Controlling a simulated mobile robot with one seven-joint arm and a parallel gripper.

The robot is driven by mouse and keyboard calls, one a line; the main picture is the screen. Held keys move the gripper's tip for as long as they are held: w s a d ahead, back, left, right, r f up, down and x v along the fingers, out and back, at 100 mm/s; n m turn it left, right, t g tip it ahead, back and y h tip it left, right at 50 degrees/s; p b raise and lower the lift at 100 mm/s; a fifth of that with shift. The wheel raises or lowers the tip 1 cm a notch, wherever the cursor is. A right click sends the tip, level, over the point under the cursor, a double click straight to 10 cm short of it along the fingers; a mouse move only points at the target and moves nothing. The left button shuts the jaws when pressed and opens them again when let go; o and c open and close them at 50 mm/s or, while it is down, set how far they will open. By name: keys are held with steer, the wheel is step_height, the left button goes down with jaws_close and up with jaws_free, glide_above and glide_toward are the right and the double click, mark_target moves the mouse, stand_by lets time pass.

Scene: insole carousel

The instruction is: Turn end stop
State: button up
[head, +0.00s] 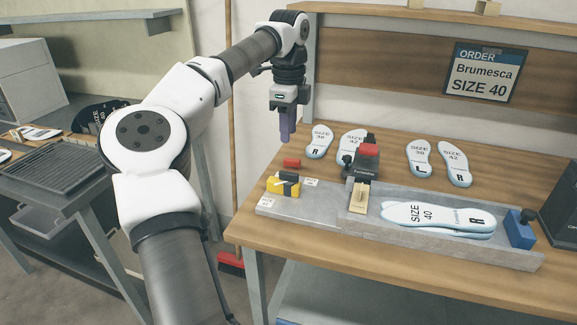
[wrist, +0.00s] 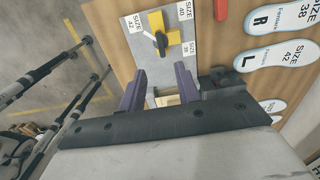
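The end stop (head: 284,188) is a yellow block with a dark handle on top, at the left end of the grey metal fixture (head: 318,205). In the wrist view the end stop (wrist: 173,39) shows as yellow arms with a black handle lying aslant, among small size labels including SIZE 42 and SIZE 40. My gripper (head: 285,138) points down, above and apart from the end stop. In the wrist view its two purple fingers (wrist: 160,76) are spread with nothing between them.
A press with a red top (head: 368,152) stands mid-fixture. Size 40 insoles (head: 432,218) lie right of it, before a blue end block (head: 519,230). Other insoles (head: 419,158) lie behind. An order sign (head: 482,72) reads Brumesca SIZE 40. A small red block (head: 292,162) sits behind the end stop.

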mark_target(289, 172)
step_height(289, 172, down, 12)
steer(key=shift+r+p, duration=0.1)
steer(key=shift+p, duration=0.6)
jaws_close()
